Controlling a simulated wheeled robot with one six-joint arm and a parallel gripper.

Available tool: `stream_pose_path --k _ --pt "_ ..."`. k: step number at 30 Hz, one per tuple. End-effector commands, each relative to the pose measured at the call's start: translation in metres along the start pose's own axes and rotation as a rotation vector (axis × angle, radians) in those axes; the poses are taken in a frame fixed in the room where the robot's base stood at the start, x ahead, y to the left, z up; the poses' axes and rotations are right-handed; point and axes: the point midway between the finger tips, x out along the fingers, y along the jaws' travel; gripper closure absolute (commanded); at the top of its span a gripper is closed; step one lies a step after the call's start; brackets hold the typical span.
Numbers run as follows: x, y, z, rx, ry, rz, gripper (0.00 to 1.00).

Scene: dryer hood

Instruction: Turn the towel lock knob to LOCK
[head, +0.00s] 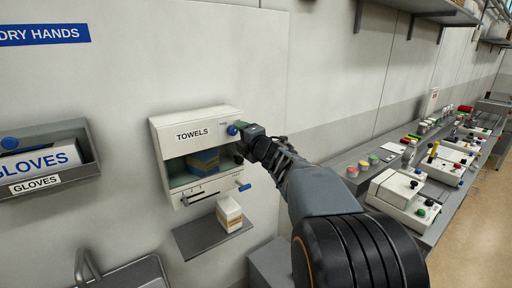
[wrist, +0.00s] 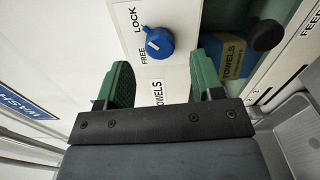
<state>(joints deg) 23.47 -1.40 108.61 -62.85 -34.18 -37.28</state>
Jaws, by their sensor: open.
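The white towel dispenser (head: 215,117) hangs on the wall with a "TOWELS" label. Its blue lock knob (head: 232,130) is at the upper right of the front. In the wrist view the knob (wrist: 160,43) sits beside the words LOCK (wrist: 138,20) and FREE (wrist: 150,57). A small white mark shows on the knob's side nearer FREE; its exact direction is hard to tell. My gripper (wrist: 160,66) is open, its green fingers apart, with the knob ahead of the gap between the tips. No finger visibly touches the knob. In the head view my gripper (head: 245,134) is close to the knob.
A blue and yellow towel pack (head: 204,161) is inside the dispenser window. A black knob (wrist: 266,35) and a blue lever (head: 243,187) are nearby. A shelf (head: 198,240) below holds another pack (head: 229,214). A glove box (head: 40,162) hangs left.

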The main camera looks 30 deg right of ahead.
Motion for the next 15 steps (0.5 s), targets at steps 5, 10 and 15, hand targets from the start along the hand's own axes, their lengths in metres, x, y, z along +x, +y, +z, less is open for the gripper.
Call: stream_pose_path --k 5,10,15 --pt "-0.039 -0.001 0.0 -0.003 -0.003 0.002 0.39" --pt "-0.07 -0.001 0.001 -0.003 -0.003 0.002 0.39" --pt "-0.091 0.0 0.001 -0.002 -0.003 0.002 0.39"
